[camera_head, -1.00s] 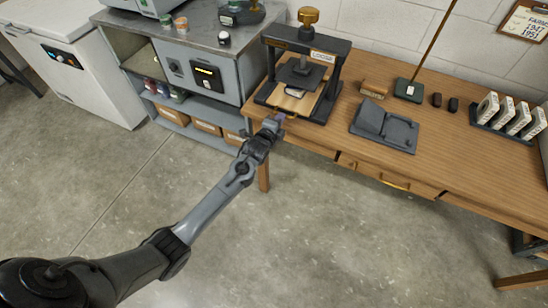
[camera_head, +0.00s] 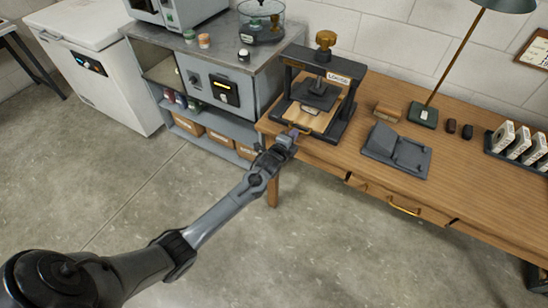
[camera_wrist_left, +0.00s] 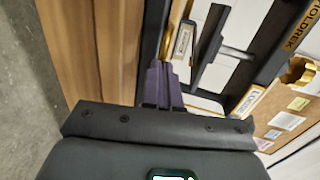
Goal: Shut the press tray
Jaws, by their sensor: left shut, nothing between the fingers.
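The press (camera_head: 348,104) is a dark frame with a brass knob, standing on the wooden bench. Its pale wooden tray (camera_head: 299,122) lies low between the uprights, with a small book (camera_head: 309,110) on it, partly under the dark pressing plate (camera_head: 316,94). My left gripper (camera_head: 294,132) is shut and empty at the tray's front edge. I cannot tell whether it touches the tray. In the left wrist view its purple fingers (camera_wrist_left: 163,85) are together beside the dark press frame, near the book (camera_wrist_left: 183,41). My right gripper is not in view.
A dark grey cradle (camera_head: 396,152) and a lamp base (camera_head: 423,115) stand right of the press on the bench (camera_head: 470,185). A grey cabinet (camera_head: 222,88) stands close on the left. The floor in front is clear.

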